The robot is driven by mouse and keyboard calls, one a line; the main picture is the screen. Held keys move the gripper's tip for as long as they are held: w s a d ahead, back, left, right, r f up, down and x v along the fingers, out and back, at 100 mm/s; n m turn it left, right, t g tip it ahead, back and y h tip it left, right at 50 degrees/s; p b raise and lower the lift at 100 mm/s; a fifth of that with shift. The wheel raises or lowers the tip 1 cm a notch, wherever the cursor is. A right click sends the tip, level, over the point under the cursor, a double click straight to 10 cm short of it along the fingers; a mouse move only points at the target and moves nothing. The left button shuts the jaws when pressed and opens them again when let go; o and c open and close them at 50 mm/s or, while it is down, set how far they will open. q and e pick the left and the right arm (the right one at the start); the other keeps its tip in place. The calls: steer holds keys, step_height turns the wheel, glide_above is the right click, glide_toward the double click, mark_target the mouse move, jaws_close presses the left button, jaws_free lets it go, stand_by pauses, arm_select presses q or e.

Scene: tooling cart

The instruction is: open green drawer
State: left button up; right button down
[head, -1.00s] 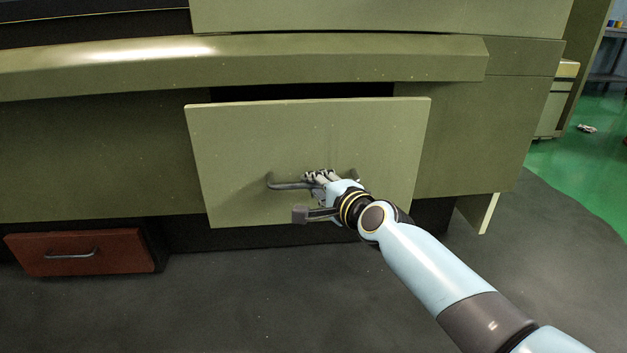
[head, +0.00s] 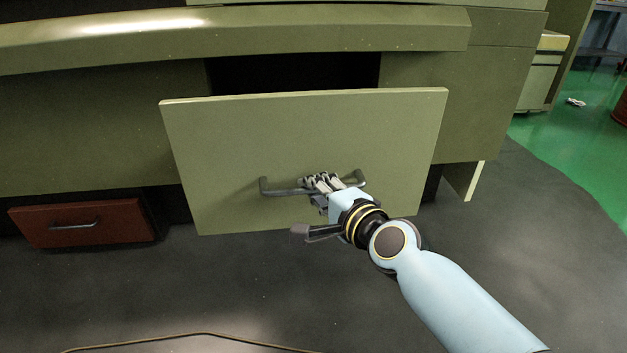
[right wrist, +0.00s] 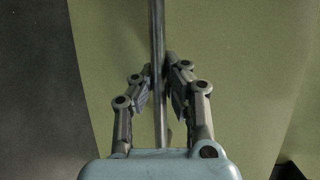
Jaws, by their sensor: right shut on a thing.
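The green drawer (head: 300,130) is partly pulled out of the green cart, with a dark gap above its front panel. Its grey bar handle (head: 282,191) runs across the lower middle of the panel. My right gripper (head: 322,183) is at the handle, its fingers closed around the bar. In the right wrist view the handle (right wrist: 157,50) runs between the two fingers of the gripper (right wrist: 158,88). The inside of the drawer is hidden behind its front. My left gripper is not in view.
A red drawer (head: 85,222) with a metal handle sits low at the left. The cart's rounded edge (head: 230,35) runs above the green drawer. Dark grey floor (head: 200,290) in front is clear. Green floor and a cabinet (head: 541,75) lie at the right.

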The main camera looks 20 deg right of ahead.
steer(key=shift+s+f, duration=0.25)
steer(key=shift+s, duration=0.05)
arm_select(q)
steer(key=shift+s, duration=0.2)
arm_select(e)
steer(key=c, duration=1.9)
jaws_free()
steer(key=o, duration=0.6)
steer(key=shift+w+r, duration=0.1)
steer(key=shift+c, duration=0.2)
steer(key=v, duration=1.2)
